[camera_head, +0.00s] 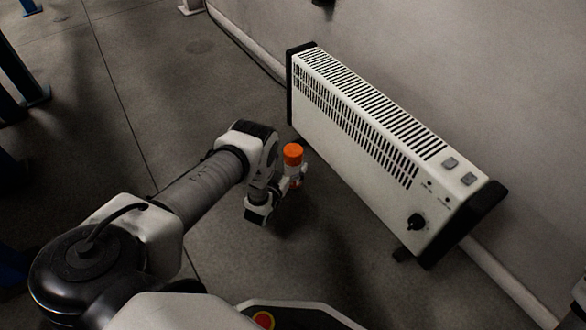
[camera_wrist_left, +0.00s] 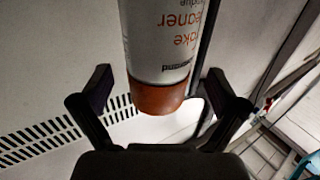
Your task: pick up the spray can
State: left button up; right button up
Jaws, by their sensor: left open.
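The spray can has an orange cap (camera_head: 293,153) and a white body. It looks upright in the head view, just left of the heater, its lower part partly hidden by my gripper. In the left wrist view the can (camera_wrist_left: 165,45) appears upside down, with brake cleaner lettering and its orange cap towards the gripper's palm. My left gripper (camera_head: 289,184) is open at the can, and in the wrist view its dark fingers (camera_wrist_left: 158,88) stand on either side of it with gaps visible. I cannot tell whether the can touches the floor.
A white heater (camera_head: 365,135) with black ends and a slotted top stands close to the right of the can, along the wall (camera_head: 490,80). Blue posts (camera_head: 22,75) stand at the far left.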

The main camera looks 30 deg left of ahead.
pick_arm(q)
jog(key=shift+w+f, duration=0.25)
jog(key=shift+w, duration=0.45)
jog(key=shift+w+r, duration=0.15)
jog(key=shift+c, duration=0.3)
pick_arm(e)
jog(key=shift+f, duration=0.5)
pick_arm(q)
jog(key=c, duration=1.4)
jog(key=shift+c, duration=0.3)
jog(key=shift+r, duration=0.1)
